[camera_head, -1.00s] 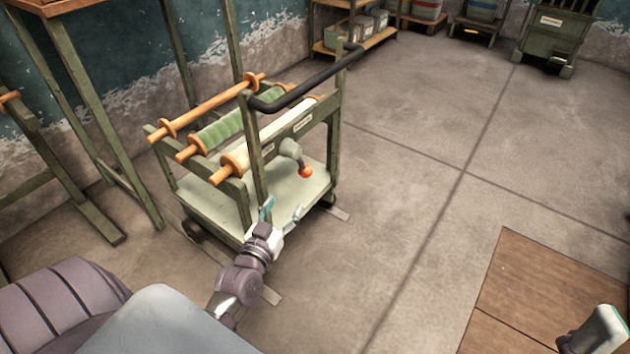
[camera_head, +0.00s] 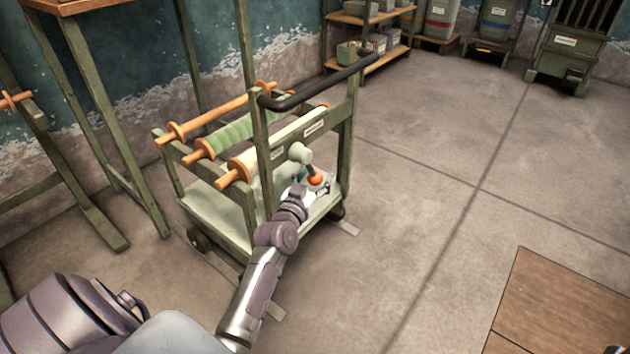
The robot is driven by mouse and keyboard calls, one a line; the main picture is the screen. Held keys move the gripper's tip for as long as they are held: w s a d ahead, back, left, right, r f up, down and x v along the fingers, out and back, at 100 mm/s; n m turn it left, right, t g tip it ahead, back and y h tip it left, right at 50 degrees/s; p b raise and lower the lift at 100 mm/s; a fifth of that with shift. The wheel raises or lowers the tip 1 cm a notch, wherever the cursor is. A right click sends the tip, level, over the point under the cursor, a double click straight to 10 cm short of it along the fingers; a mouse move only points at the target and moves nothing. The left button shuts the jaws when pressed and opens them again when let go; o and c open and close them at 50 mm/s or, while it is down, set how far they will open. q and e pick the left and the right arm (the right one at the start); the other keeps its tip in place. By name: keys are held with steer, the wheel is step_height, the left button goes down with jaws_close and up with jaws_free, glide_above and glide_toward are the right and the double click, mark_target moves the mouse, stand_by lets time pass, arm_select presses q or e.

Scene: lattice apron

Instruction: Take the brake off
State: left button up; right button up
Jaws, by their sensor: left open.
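My right gripper is not clearly visible; only a small sliver shows at the bottom right edge.
The cart has a black push handle (camera_head: 315,84) and carries rollers, one with green cloth (camera_head: 235,132). A wooden board (camera_head: 555,300) lies at the lower right. Shelves (camera_head: 372,50) and bins stand at the back.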

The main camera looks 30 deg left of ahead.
arm_select(q)
steer(key=shift+w, duration=0.1)
jaws_close()
stand_by(0.3)
steer(key=shift+a, duration=0.1)
